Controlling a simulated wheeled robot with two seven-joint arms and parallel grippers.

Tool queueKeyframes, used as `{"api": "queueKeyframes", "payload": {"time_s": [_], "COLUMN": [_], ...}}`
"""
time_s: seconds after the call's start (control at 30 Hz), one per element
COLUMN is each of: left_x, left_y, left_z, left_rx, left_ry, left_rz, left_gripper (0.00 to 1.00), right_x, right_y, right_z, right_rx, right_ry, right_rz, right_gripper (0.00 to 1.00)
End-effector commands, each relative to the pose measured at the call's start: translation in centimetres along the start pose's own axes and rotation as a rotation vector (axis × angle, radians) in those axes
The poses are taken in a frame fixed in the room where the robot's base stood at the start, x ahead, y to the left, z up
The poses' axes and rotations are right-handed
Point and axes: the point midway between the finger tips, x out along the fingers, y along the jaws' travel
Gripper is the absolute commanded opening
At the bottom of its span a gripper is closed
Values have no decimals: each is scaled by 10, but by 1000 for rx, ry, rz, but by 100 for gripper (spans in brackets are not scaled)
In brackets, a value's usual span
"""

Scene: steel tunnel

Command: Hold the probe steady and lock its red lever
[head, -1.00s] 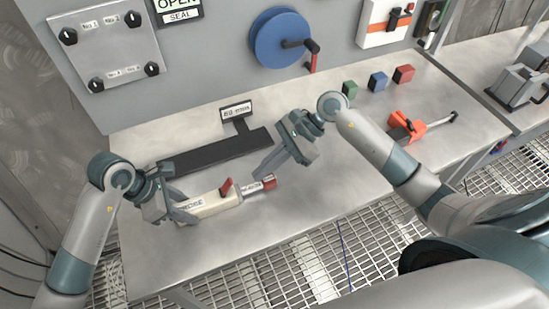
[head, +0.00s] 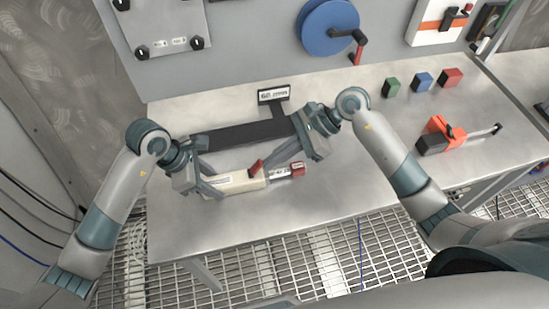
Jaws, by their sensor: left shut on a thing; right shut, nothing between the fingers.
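The probe (head: 236,183) is a cream, boxy body lying lengthwise along the front of the steel bench, with a silver section and a red tip (head: 298,168) at its right end. Its red lever (head: 256,166) stands up at a slant from the top, near the body's right end. My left gripper (head: 211,181) is shut on the left end of the probe and hides part of it. My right gripper (head: 291,155) is shut and empty, above and just right of the lever. I cannot tell whether it touches the lever.
A black strip (head: 238,137) with a small sign (head: 273,94) lies behind the probe. Green (head: 391,87), blue (head: 421,81) and red (head: 450,78) blocks and an orange tool (head: 440,134) sit to the right. Bare bench (head: 350,185) lies right of the probe.

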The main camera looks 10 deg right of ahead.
Motion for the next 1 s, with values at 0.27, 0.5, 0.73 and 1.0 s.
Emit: {"api": "queueKeyframes", "payload": {"time_s": [0.27,0.5,0.73,1.0], "left_x": [0,0,0,0], "left_y": [0,0,0,0], "left_z": [0,0,0,0], "left_rx": [0,0,0,0], "left_ry": [0,0,0,0], "left_rz": [0,0,0,0], "left_gripper": [11,11,11,11], "right_x": [0,0,-1,-1], "right_y": [0,0,0,0], "right_z": [4,6,9,20], "right_rx": [-3,-2,-3,-4], "right_ry": [42,67,101,126], "right_rz": [2,2,1,-1], "right_gripper": [0,0,0,0]}}
